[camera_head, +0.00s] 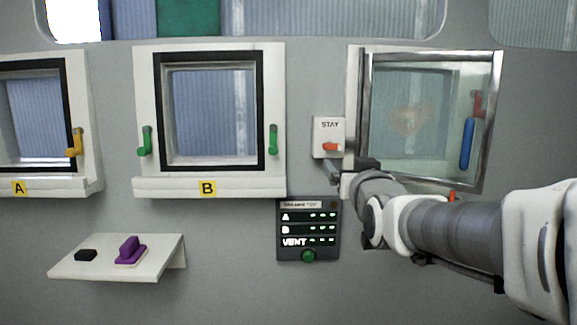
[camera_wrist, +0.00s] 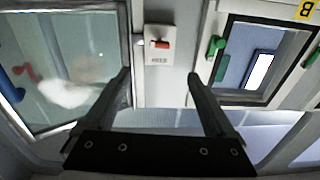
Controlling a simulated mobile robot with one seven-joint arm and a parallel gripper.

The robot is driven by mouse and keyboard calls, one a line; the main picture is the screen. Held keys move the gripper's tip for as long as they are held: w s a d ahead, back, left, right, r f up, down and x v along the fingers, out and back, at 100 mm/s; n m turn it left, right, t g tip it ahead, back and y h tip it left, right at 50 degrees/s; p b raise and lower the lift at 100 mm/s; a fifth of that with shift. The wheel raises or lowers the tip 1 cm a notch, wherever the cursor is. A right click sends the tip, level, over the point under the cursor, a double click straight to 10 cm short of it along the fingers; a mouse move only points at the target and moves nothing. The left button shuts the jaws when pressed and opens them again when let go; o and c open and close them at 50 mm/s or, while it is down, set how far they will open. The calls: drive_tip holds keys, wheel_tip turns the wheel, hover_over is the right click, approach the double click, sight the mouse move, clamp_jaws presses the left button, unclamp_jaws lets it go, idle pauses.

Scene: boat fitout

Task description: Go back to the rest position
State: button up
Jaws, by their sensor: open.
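My gripper (camera_wrist: 158,90) is open and empty in the wrist view, its two fingers spread with nothing between the tips. In the head view my gripper (camera_head: 338,172) is just below the white STAY box (camera_head: 328,149), partly hidden behind my own wrist. The STAY box has an orange-red lever and also shows in the wrist view (camera_wrist: 160,58), above the space between the fingers. The glazed hatch (camera_head: 484,80) at the right, with a metal frame, stands swung out from the wall. My arm crosses in front of its lower edge.
Window B (camera_head: 147,70) has two green handles; window A (camera_head: 88,90) has a yellow one. A small shelf (camera_head: 75,265) holds a black block (camera_head: 86,255) and a purple piece (camera_head: 130,249). A dark panel (camera_head: 290,252) with green lights sits below the gripper. A blue handle (camera_head: 467,144) is on the hatch.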

drive_tip(key=s+f+g, duration=0.6)
drive_tip(key=s+f, duration=0.4)
drive_tip(key=s, duration=0.4)
drive_tip(key=s+f+g, duration=0.6)
drive_tip(key=s+f, duration=0.3)
drive_tip(key=s, duration=0.4)
wheel_tip(320, 180, up, 22)
drive_tip(key=s+p, duration=0.1)
drive_tip(key=p, duration=2.2)
drive_tip(key=shift+s, duration=0.2)
